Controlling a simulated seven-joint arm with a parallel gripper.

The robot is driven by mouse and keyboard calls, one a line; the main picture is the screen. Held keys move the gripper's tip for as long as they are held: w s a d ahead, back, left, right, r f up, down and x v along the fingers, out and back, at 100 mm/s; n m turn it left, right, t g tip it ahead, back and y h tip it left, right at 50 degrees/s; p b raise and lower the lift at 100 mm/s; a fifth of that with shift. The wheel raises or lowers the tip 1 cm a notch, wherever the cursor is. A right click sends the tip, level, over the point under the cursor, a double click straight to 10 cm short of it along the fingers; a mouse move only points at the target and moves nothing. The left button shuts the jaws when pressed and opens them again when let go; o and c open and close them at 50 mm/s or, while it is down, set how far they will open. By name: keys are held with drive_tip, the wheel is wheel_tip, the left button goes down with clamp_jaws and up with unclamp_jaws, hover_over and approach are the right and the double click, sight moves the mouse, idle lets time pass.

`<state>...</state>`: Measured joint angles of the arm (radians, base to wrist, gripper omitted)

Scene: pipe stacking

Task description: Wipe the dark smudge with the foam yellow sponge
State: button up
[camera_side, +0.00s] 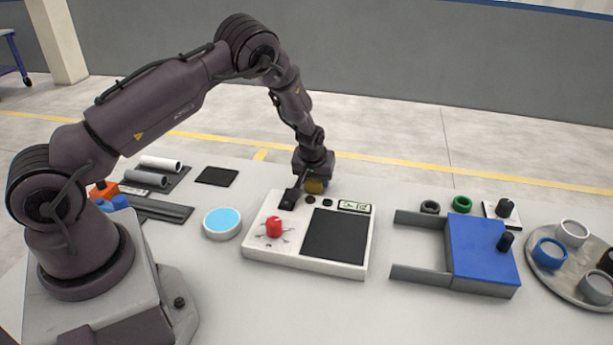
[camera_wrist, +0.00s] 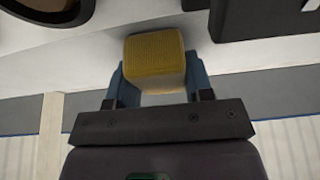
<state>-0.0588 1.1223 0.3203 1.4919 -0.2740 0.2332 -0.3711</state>
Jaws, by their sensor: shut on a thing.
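The yellow sponge (camera_side: 315,187) is at the back edge of the white panel, under my gripper (camera_side: 309,178). In the wrist view the sponge (camera_wrist: 155,58) sits between the two blue fingers of my gripper (camera_wrist: 158,78), which is shut on it. In the side view the fingers partly hide the sponge, and I cannot tell whether it touches the surface below. I cannot make out the dark smudge for certain in either view.
The white panel (camera_side: 255,247) carries a red knob (camera_side: 274,228), a black switch and a dark square pad (camera_side: 334,236). A round dish with a blue top (camera_side: 222,222) stands left. A blue box (camera_side: 482,250) with grey rails stands right. A round tray (camera_side: 560,281) holds several rings.

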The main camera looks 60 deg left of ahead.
drive_tip(key=shift+a+r, duration=0.15)
drive_tip(key=shift+r, duration=3.85)
